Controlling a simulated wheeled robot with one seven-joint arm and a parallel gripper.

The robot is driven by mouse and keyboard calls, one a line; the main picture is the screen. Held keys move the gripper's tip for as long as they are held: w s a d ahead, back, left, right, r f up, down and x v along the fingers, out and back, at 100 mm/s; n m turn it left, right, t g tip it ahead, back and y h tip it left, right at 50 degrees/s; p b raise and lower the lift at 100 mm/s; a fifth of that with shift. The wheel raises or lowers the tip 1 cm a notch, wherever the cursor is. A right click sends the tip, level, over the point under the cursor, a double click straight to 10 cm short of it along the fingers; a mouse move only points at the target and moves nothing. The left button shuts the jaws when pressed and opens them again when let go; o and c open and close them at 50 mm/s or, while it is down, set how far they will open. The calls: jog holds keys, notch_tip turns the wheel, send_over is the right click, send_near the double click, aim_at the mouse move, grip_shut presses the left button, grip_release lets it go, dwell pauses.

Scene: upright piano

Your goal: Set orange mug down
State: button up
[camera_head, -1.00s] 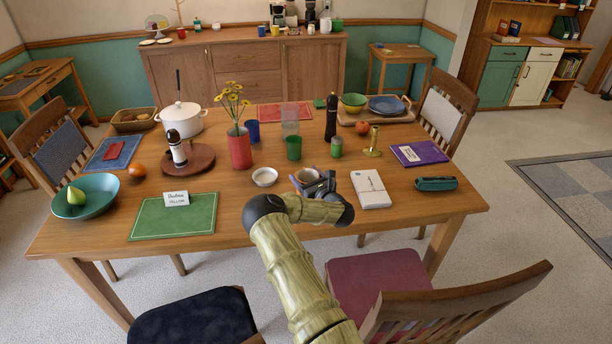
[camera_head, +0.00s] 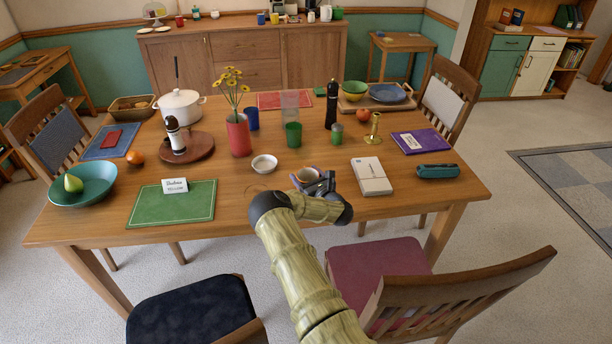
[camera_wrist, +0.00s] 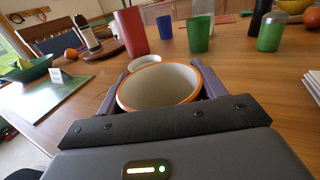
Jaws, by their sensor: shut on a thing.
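The orange mug (camera_wrist: 158,88) shows in the wrist view as an orange rim around a pale, empty inside. It sits between the two purple fingers of my gripper (camera_wrist: 160,84), which is shut on it. In the head view the mug (camera_head: 306,174) is small and partly hidden by my gripper (camera_head: 318,180), over the near middle part of the wooden table (camera_head: 330,217). The mug looks upright. Its underside is hidden, so I cannot tell whether it touches the table.
A green cup (camera_head: 293,135) and a red vase (camera_head: 239,136) stand behind. Bare table lies in front, and a green placemat (camera_head: 172,205) lies further left.

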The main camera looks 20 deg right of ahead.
jog(key=shift+f+b, duration=0.5)
jog(key=shift+b, duration=0.05)
jog(key=o, duration=1.2)
jog(key=shift+o, duration=0.2)
jog(key=s+d+p, duration=0.1)
jog(key=s+p, duration=0.6)
jog(key=s, duration=0.7)
jog(key=shift+s+d+r, duration=0.25)
jog(key=shift+s+d, duration=0.1)
jog(key=shift+s, duration=0.05)
jog(key=shift+s+p, duration=0.1)
jog(key=shift+p, duration=0.3)
jog(key=p, duration=0.2)
jog(key=shift+s+p, duration=0.35)
jog(key=shift+p, duration=0.05)
